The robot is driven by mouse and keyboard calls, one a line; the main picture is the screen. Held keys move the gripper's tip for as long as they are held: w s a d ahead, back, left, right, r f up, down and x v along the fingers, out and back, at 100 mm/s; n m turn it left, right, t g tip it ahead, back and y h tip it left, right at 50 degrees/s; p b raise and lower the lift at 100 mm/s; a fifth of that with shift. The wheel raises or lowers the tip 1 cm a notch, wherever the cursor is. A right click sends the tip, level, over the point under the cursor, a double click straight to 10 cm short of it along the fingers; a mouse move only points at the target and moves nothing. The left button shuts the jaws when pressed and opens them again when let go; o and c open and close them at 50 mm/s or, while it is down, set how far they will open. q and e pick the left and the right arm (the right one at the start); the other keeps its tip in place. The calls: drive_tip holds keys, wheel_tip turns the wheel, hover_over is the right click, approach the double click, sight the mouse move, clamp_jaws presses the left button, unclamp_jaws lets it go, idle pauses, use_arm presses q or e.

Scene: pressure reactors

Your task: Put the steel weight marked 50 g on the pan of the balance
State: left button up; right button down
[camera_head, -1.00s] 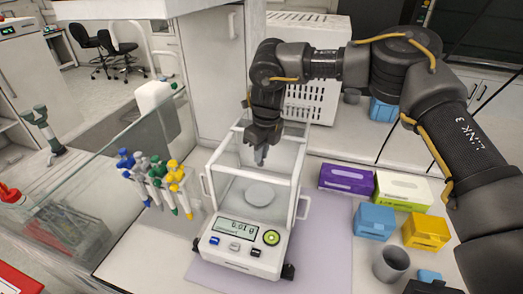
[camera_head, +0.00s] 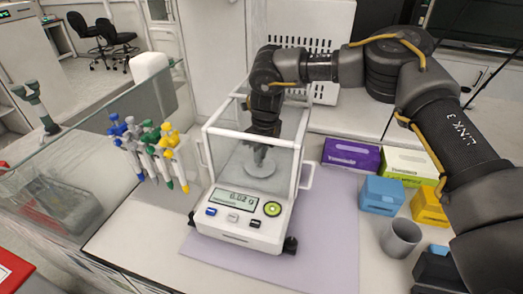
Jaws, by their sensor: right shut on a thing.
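The balance (camera_head: 238,233) stands on a pale purple mat, with a glass draft shield framed in white. Its round pan (camera_head: 260,170) shows inside the shield, and its display (camera_head: 233,199) shows a reading that looks like 0.02 g. My right gripper (camera_head: 260,157) reaches down into the shield from above, with its fingertips just over the pan. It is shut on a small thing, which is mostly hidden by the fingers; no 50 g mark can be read. I cannot tell whether the held weight touches the pan. My left gripper is not in view.
The shield's white frame (camera_head: 250,137) surrounds my right gripper closely. A rack of pipettes (camera_head: 150,150) stands to the left. Purple (camera_head: 351,154) and green (camera_head: 408,163) boxes, blue (camera_head: 381,194) and yellow boxes and a grey cup (camera_head: 400,238) stand to the right.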

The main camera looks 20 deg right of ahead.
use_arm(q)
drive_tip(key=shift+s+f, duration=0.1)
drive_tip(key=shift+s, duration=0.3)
use_arm(e)
drive_tip(key=shift+s+f, duration=0.1)
drive_tip(key=c, duration=1.3)
unclamp_jaws()
use_arm(q)
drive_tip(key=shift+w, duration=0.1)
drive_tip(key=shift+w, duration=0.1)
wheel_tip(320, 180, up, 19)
drive_tip(key=p, duration=1.9)
use_arm(e)
wheel_tip(320, 180, up, 24)
